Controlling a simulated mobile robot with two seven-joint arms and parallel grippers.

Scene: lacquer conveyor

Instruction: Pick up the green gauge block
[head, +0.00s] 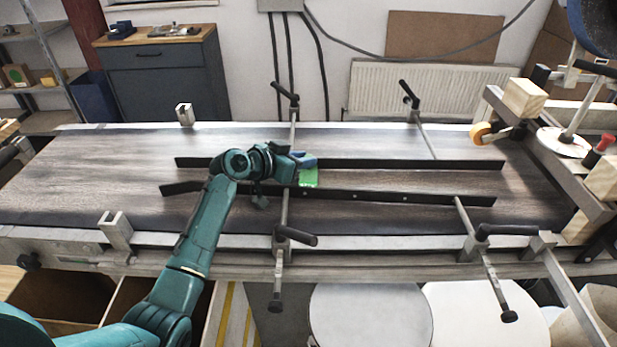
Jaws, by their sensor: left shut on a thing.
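The green gauge block (308,178) is a small bright green piece in the channel between the two dark guide rails on the conveyor belt. My left gripper (303,165) reaches in from the left, over the belt, and is shut on the block. The gripper's dark and blue parts cover the block's upper and left side, so only its lower right part shows. I cannot tell whether the block touches the belt. My right gripper is not in view.
The far guide rail (400,164) and near guide rail (400,198) run along the belt (90,180). Clamp rods with black handles (296,236) cross above the near side. A wooden block (523,97) and frame stand at the right. The belt's left part is clear.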

